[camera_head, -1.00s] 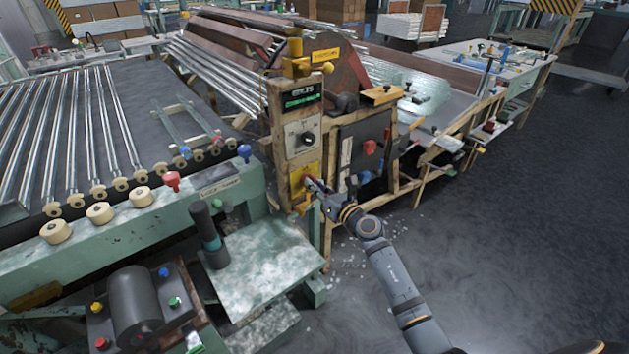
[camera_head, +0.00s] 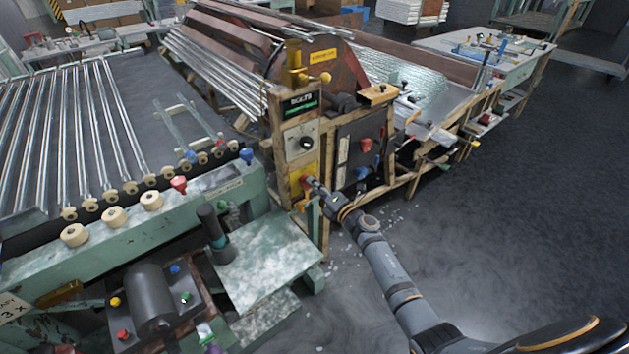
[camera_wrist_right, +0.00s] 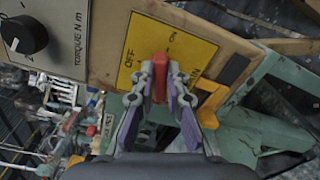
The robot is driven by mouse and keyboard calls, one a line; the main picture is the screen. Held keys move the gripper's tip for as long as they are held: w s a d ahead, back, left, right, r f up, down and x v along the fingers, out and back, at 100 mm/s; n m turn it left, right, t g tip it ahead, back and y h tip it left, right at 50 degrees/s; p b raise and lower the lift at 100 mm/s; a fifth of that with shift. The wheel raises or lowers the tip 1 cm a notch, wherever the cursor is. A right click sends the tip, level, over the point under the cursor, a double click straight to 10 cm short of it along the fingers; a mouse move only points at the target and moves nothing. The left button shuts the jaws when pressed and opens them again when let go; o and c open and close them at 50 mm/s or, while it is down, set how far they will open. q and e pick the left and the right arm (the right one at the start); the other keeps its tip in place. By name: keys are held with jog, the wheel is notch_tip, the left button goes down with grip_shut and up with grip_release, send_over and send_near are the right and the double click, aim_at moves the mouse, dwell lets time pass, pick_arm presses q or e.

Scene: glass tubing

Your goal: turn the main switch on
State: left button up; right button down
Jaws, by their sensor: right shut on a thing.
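The main switch is a red handle (camera_wrist_right: 159,72) on a yellow plate (camera_wrist_right: 195,45) marked OFF and ON. In the head view the yellow plate (camera_head: 298,174) is low on the front of a wooden machine post, with the gripper over most of the handle. My right gripper (camera_wrist_right: 159,88) is shut on the red handle, with one finger on each side. In the wrist view the handle's tip points up between the OFF and ON words; its exact setting is hard to tell. The right gripper also shows in the head view (camera_head: 312,184). My left gripper is not in view.
A torque knob (camera_head: 306,143) and a green-lit display (camera_head: 301,103) sit above the plate. A black panel (camera_head: 350,150) with a red knob stands right of the post. A pale green table (camera_head: 265,260) is in front. Open floor (camera_head: 520,220) lies to the right.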

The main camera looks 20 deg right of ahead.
jog(key=shift+f+m+p, duration=0.2)
jog(key=shift+m+p, duration=0.7)
jog(key=shift+m, duration=0.9)
jog(key=c, duration=1.4)
grip_release()
jog(key=shift+o, duration=0.2)
jog(key=v, duration=1.2)
